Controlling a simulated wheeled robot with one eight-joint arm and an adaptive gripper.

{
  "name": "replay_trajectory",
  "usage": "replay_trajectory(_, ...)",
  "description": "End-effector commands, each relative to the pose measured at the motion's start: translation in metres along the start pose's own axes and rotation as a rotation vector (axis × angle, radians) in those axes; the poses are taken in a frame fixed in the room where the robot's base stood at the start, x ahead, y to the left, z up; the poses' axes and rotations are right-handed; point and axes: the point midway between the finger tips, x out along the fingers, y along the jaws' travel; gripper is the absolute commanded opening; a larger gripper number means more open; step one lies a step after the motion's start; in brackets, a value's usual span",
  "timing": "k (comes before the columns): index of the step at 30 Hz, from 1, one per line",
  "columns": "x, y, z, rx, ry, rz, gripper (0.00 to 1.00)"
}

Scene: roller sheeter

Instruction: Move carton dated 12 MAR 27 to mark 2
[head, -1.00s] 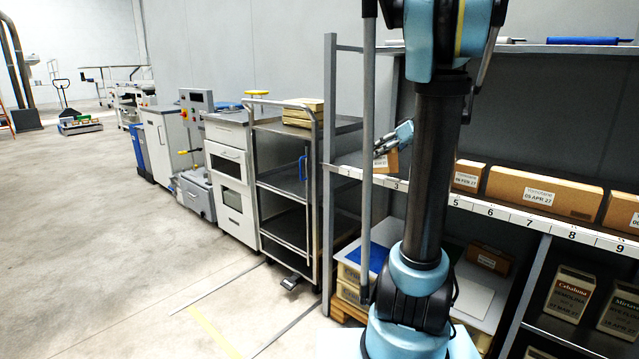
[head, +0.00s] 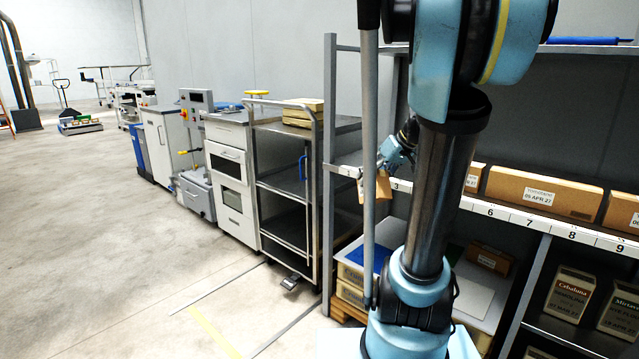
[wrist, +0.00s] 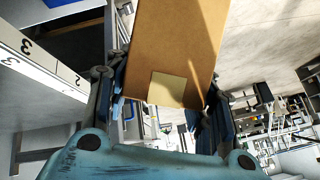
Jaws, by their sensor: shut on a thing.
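My gripper (head: 396,152) is shut on a brown carton (head: 384,187) in front of the shelf's left part. In the wrist view, the carton (wrist: 172,45) sits between the fingers (wrist: 160,100), with a pale square patch on the face towards me. No date is readable on it. The numbered shelf edge (head: 510,215) shows mark 3 just right of the carton in the head view. In the wrist view, mark 2 (wrist: 77,79) is on the edge strip left of the carton. The carton appears off the shelf, in front of its edge. My arm hides part of the shelf.
A long carton dated 05 APR 27 (head: 541,195) stands on the shelf, with another carton (head: 622,212) to its right and a partly hidden one (head: 474,177) to its left. A grey upright (head: 330,180) bounds the shelf's left end. A trolley (head: 285,190) stands beside it.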

Motion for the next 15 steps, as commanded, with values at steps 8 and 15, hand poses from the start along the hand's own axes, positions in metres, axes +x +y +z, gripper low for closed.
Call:
replay_trajectory(8, 0.005, -0.015, 0.027, 0.044, -0.051, 0.031, 0.18)
replay_trajectory(15, 0.007, -0.018, 0.036, 0.060, -0.067, 0.043, 0.18)
